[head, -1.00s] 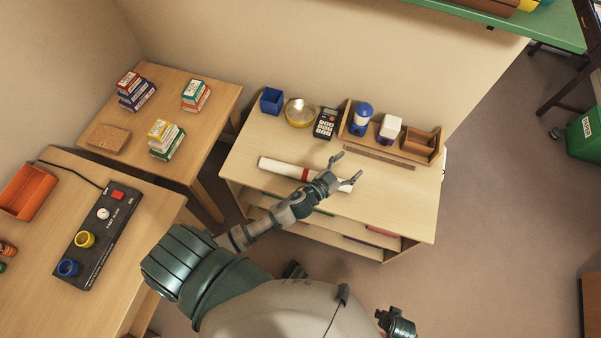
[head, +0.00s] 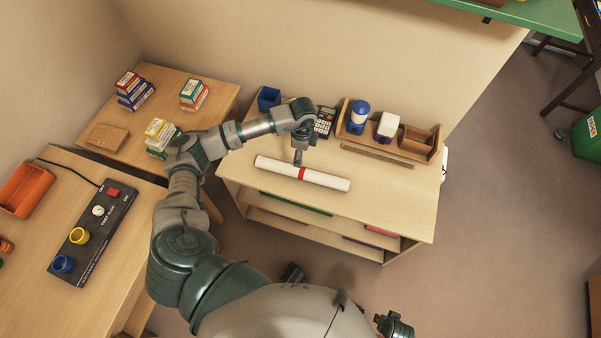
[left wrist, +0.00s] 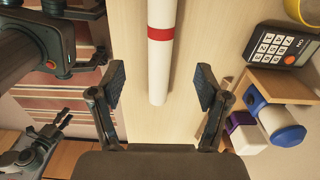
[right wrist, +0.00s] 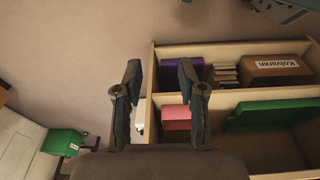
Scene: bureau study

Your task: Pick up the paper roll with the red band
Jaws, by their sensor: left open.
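The white paper roll with the red band (head: 325,180) lies flat on the top of the wooden shelf unit, near its middle. In the left wrist view the roll (left wrist: 160,70) runs down between the open fingers, with its red band above them. My left gripper (head: 299,158) hangs over the shelf top at the band, pointing down; it is open and empty in the left wrist view (left wrist: 160,90). My right gripper (right wrist: 158,85) is open and empty in front of the shelf unit; its arm end (head: 396,325) shows low in the head view.
The shelf top's right front (head: 400,205) is clear.

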